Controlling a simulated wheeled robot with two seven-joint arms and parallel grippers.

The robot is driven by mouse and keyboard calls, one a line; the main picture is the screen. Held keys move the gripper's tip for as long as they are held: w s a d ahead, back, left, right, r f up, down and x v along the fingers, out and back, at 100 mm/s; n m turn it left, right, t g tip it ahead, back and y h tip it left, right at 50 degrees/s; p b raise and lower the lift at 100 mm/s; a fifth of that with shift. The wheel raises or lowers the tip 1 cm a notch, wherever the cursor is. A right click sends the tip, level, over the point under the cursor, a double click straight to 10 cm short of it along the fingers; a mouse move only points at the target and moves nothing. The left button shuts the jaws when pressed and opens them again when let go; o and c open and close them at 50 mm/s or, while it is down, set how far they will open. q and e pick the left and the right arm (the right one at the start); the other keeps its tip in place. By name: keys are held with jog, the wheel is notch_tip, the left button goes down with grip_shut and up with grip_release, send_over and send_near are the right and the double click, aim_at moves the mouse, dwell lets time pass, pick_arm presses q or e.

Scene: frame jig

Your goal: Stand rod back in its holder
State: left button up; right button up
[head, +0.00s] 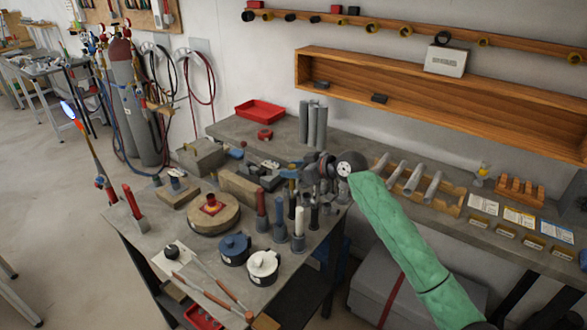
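My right arm comes in from the lower right in a green sleeve. Its dark gripper (318,170) is over the back right part of the near workbench, and I cannot make out its fingers or whether it holds anything. Several upright rods stand in small holders on this bench, among them a white rod (299,222), a blue-based holder with a rod (279,222) and a red rod (261,205). I cannot tell which rod the task means. Clutter and the arm partly hide the area around the gripper. My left gripper is not in view.
Grey tubes (412,177) lie in a wooden rack to the right. A lit torch (70,112) stands at left. Open floor lies at far left.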

jog(key=shift+s+d+f, duration=0.1)
jog(key=shift+s+f, duration=0.05)
jog(key=shift+f, duration=0.8)
jog(key=v, duration=0.2)
jog(key=b+v, duration=0.1)
jog(key=v, duration=0.2)
jog(key=r+b+v, duration=0.1)
jog(key=v, duration=0.2)
jog(key=shift+w+r, duration=0.1)
jog(key=shift+w, duration=0.1)
jog(key=shift+a+r, duration=0.2)
jog(key=shift+d+r, duration=0.1)
jog(key=shift+d, duration=0.05)
